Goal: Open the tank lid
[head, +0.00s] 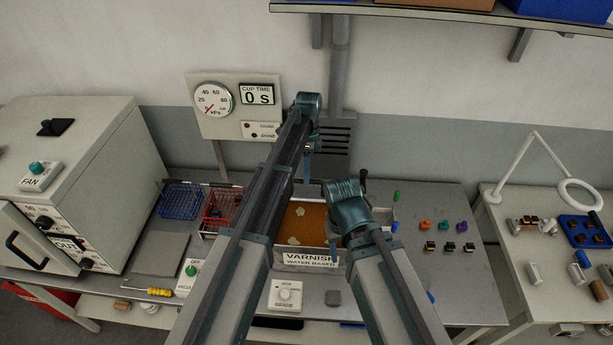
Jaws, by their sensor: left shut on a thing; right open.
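The varnish tank (308,259) stands mid-bench with a white label on its front. Orange-brown varnish (308,216) with pale patches shows inside, so the tank is uncovered at least there. My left gripper (307,170) points down at the tank's back edge. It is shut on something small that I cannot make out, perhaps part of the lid. The lid itself is not clearly seen; my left arm covers the tank's left side. My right gripper (335,246) is open, low at the tank's front right, partly hidden by its wrist.
Blue (181,200) and red (222,208) wire baskets stand left of the tank, beside a large grey oven (75,170). A slatted vent (338,135) is behind. Small coloured parts (443,225) lie on the right. A lamp (540,150) stands far right.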

